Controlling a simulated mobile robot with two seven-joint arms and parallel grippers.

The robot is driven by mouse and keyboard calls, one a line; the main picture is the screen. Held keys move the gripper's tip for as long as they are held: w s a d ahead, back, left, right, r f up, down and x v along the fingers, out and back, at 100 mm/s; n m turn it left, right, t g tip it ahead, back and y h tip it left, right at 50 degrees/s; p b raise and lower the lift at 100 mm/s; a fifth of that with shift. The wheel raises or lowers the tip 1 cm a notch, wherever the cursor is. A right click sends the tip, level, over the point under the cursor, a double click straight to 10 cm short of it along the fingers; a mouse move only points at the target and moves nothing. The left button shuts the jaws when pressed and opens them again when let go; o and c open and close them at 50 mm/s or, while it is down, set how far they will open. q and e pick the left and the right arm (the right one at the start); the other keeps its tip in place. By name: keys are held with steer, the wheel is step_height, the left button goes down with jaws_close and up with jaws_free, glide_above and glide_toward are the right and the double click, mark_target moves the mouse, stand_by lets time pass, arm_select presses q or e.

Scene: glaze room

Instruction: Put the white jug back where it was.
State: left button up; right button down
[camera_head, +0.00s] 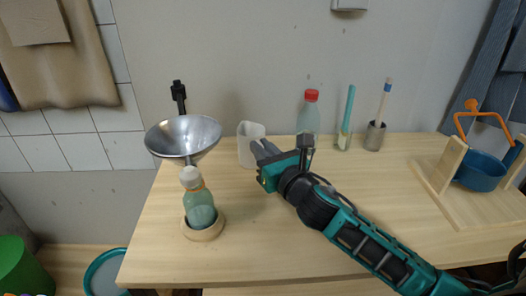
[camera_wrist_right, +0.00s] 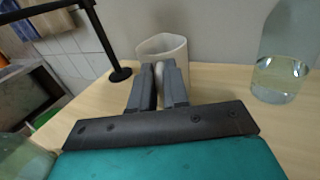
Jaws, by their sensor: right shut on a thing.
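The white jug (camera_head: 248,146) is near the back edge of the wooden table, close to the wall, and looks about upright. My right gripper (camera_head: 262,152) reaches it from the right and is shut on it. In the right wrist view, the jug (camera_wrist_right: 163,46) is just beyond the fingertips (camera_wrist_right: 160,78), which close on its handle side. The fingers hide part of the handle. I cannot tell whether the jug's base touches the table. My left gripper is in neither view.
A metal funnel (camera_head: 184,136) on a black stand is left of the jug. In front, a green bottle (camera_head: 200,210) stands in a wooden ring (camera_head: 204,233). A red-capped bottle (camera_head: 309,114), brush (camera_head: 346,120) and metal cup (camera_head: 374,137) stand behind.

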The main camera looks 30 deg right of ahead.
steer(key=shift+f, duration=0.15)
steer(key=c, duration=1.1)
jaws_free()
steer(key=shift+r, duration=0.25)
steer(key=shift+s+f, duration=0.15)
steer(key=shift+s, duration=0.15)
steer(key=s, duration=1.1)
steer(key=shift+s+d+b, duration=0.1)
steer(key=shift+s+b, duration=0.1)
steer(key=shift+b, duration=0.15)
